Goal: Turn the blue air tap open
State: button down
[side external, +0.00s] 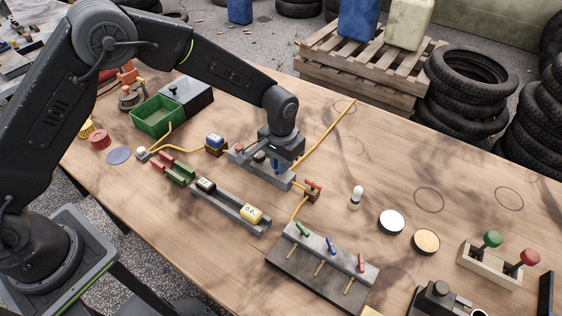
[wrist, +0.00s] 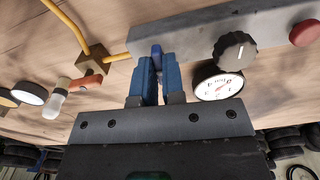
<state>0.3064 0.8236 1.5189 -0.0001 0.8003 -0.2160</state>
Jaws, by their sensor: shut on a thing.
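The blue air tap (side external: 331,246) is a small blue handle between a green one and a red one on a grey manifold (side external: 349,262) in the side external view. My gripper (side external: 277,168) is away from it, up and left, at the right part of a grey panel (side external: 286,182). In the wrist view my gripper (wrist: 156,62), with blue fingers, is shut on a small dark blue piece (wrist: 156,47) at the panel (wrist: 190,32). Most of that piece is hidden between the fingers.
The panel carries a black knob (wrist: 235,51), a white gauge (wrist: 219,84) and a red button (wrist: 304,33). A red-handled valve (side external: 313,186) on a yellow hose stands close by.

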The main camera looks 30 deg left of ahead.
jog(key=shift+w+n, duration=0.1)
jog(key=shift+n, duration=0.2)
jog(key=c, duration=1.2)
grip_release()
notch_tip(320, 180, up, 14)
jog(key=shift+f, duration=0.1)
